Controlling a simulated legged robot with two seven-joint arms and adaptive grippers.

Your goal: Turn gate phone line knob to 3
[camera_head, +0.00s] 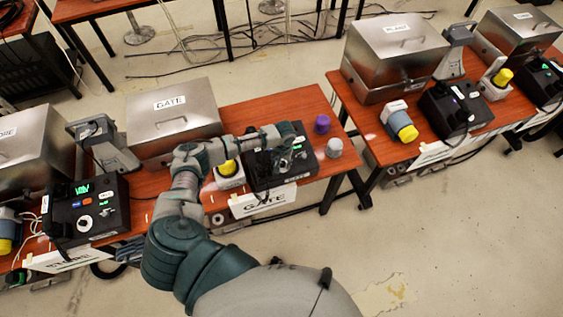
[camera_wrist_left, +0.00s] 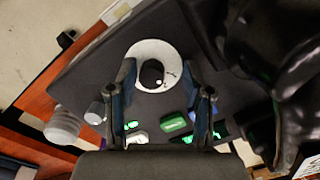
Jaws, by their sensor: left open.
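The gate phone (camera_head: 262,172) is a black box on the table with the "GATE" sign, in the middle of the head view. My left gripper (camera_head: 288,137) is over it and hides part of its top. In the left wrist view a black knob (camera_wrist_left: 153,74) sits on a round white dial (camera_wrist_left: 146,52) on the phone's dark face. My left gripper (camera_wrist_left: 165,82) is open, with one finger on either side of the dial's lower part. I cannot tell whether the fingers touch the knob. The number it points to is too small to read. My right gripper is not in view.
A purple cylinder (camera_head: 322,124) and a grey one (camera_head: 335,147) stand right of the phone. A yellow-topped item (camera_head: 229,169) is at its left, near the metal GATE box (camera_head: 172,122).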

